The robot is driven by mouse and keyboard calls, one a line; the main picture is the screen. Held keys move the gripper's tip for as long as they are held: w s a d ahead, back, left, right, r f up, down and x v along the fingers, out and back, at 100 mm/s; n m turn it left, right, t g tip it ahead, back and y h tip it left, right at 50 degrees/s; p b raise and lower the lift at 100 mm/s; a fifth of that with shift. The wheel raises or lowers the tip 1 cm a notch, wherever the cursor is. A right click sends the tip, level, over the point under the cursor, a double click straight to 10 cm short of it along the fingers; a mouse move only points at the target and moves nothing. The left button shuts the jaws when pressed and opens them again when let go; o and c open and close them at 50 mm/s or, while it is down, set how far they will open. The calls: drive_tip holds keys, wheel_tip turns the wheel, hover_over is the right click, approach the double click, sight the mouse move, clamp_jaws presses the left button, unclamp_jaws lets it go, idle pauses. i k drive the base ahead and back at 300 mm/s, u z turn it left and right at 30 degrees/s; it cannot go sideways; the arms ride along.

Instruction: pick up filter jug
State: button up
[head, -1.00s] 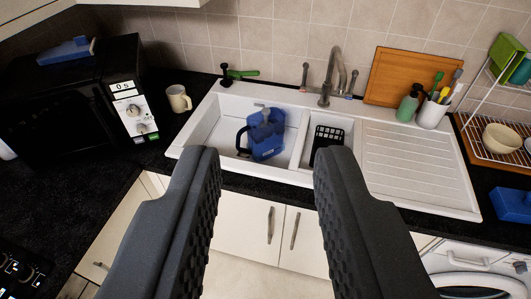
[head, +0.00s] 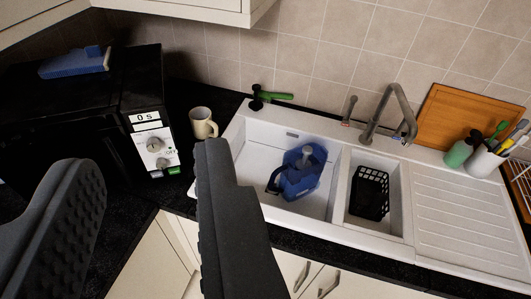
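The filter jug (head: 302,170) is translucent blue with a dark handle at its left. It sits inside the large left basin of the white sink (head: 258,131), and its lower part stands on or near the basin floor. My gripper (head: 141,150) is wide open and empty, its two dark grey fingers spread apart in the lower left of the view. The right finger is left of and nearer than the jug; the jug is outside the gap between the fingers.
A black microwave (head: 70,110) stands left, with a blue item (head: 75,64) on top. A cream mug (head: 203,123) stands between it and the sink. A tap (head: 390,115) rises behind the basins. A black basket (head: 369,193) sits in the small basin. A cupboard overhangs top left.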

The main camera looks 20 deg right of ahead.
sight(293, 184)
drive_tip(key=z, duration=0.25)
drive_tip(key=i, duration=1.3)
drive_tip(key=z, duration=0.8)
